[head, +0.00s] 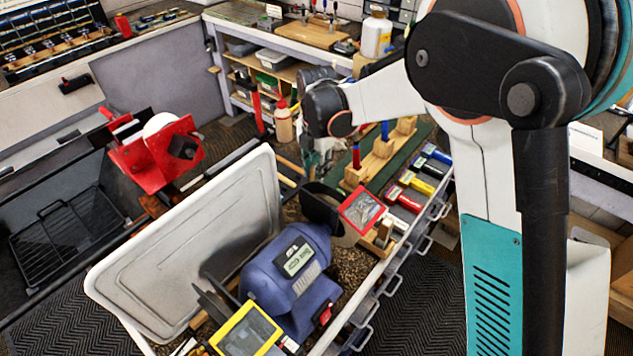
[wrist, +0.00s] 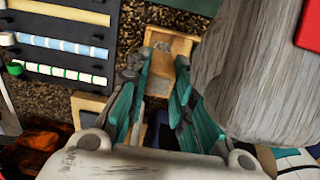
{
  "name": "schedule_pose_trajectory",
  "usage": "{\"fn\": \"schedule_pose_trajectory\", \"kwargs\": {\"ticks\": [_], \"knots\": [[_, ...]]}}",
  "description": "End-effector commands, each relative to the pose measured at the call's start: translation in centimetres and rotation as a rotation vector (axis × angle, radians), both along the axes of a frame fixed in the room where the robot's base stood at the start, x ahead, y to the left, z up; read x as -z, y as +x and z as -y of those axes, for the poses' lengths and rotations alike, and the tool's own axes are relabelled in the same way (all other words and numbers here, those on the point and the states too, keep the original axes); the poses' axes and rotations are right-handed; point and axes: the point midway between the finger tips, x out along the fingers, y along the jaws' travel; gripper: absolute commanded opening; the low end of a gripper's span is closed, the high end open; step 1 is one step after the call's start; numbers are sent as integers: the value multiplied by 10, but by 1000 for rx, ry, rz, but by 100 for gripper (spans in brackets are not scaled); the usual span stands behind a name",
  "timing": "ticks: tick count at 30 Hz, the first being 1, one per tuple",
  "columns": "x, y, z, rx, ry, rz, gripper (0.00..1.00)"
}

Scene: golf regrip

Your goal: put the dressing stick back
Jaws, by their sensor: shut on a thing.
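My gripper (wrist: 166,62) shows in the wrist view with its two teal fingers pointing up the picture and their tips a little apart. A small grey piece (wrist: 172,43), which looks like the end of the dressing stick, shows between and just beyond the tips. It overlaps a small wooden holder (wrist: 184,64) in the picture; I cannot tell whether it touches it. Most of the stick is hidden. In the head view, my gripper (head: 321,162) is small and partly hidden below my wrist, and the wooden holder (head: 379,240) stands right of the blue bench grinder (head: 290,275).
A large rough grey wheel (wrist: 245,75) is close right of my fingers. The grinder's red-framed shield (head: 362,210) and yellow-framed shield (head: 247,335) stick out. A grey lid (head: 190,245) stands tilted at left. A wooden rack (head: 383,155) with upright tools stands behind.

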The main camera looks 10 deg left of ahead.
Motion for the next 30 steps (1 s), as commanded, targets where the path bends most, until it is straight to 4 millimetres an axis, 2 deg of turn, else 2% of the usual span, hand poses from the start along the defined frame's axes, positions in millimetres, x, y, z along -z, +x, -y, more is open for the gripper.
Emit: {"fn": "schedule_pose_trajectory", "kwargs": {"ticks": [5, 13, 22, 23, 24, 25, 30], "knots": [[10, 0, 0, 0, 0, 0, 0], [45, 0, 0, 0, 0, 0, 0], [49, 0, 0, 0, 0, 0, 0], [48, 0, 0, 0, 0, 0, 28], [48, 0, 0, 0, 0, 0, 37], [48, 0, 0, 0, 0, 0, 41], [48, 0, 0, 0, 0, 0, 41]]}}
